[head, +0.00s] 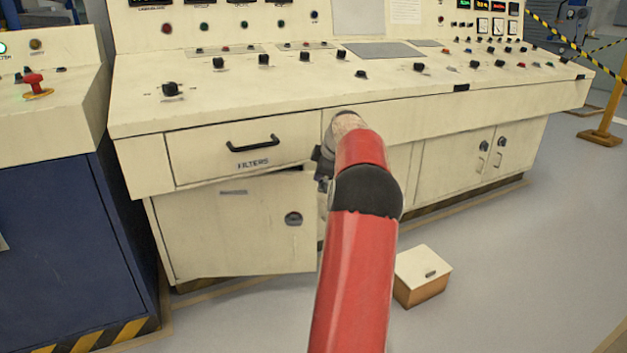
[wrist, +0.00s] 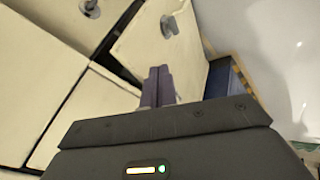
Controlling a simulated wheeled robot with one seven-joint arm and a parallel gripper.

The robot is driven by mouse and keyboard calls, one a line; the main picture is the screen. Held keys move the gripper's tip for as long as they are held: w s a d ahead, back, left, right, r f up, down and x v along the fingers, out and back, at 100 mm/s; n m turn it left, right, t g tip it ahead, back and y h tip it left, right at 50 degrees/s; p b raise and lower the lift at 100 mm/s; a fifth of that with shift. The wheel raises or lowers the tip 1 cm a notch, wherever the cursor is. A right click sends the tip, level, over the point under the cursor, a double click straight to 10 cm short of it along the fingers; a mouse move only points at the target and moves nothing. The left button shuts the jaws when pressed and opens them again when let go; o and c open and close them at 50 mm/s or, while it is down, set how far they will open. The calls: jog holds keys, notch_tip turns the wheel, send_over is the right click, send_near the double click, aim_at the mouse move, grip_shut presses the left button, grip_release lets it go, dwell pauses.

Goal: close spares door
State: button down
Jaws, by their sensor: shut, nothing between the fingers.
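The door below the FILTERS drawer (head: 240,240) stands ajar, its right edge swung out from the cabinet. It has a round dark latch (head: 293,219) near that edge and a small label too small to read. In the wrist view the pale door panel (wrist: 185,60) shows with its latch (wrist: 170,25) and a dark gap along one edge. My gripper (wrist: 158,87) is shut and empty, its fingertips overlapping the door panel in the wrist view; I cannot tell whether they touch it. In the head view my arm hides most of the gripper, close to the door's upper right edge.
The FILTERS drawer (head: 245,150), with a black handle, is just above the door. A small box (head: 423,275) sits on the floor right of my arm. A blue cabinet (head: 60,240) stands at left.

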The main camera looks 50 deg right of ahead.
aim_at(310, 191)
jog(key=s+a+f+n+g+h+b, duration=0.2)
jog(key=f+n+g+h, duration=0.25)
jog(key=f+n, duration=0.35)
jog(key=s+a+f+n+g+h+b, duration=0.2)
jog(key=f+n+g+h, duration=0.1)
jog(key=f+n+g, duration=0.35)
jog(key=w+a+r+n+t+h+b, duration=0.1)
jog(key=w+a+r+n+t+h, duration=0.2)
jog(key=n, duration=0.4)
jog(key=w+a+n+t+h, duration=0.1)
jog(key=w+n+t+h, duration=0.1)
jog(key=w+n+h, duration=0.5)
jog(key=shift+n+y, duration=0.25)
jog(key=shift+y, duration=0.4)
jog(key=d, duration=0.4)
jog(key=d+b, duration=0.1)
jog(key=d, duration=0.6)
jog(key=shift+w+d+r+b, duration=0.1)
jog(key=shift+w+d+b, duration=0.2)
jog(key=shift+d+b, duration=0.1)
jog(key=shift+w+d, duration=0.4)
jog(key=shift+w, duration=0.15)
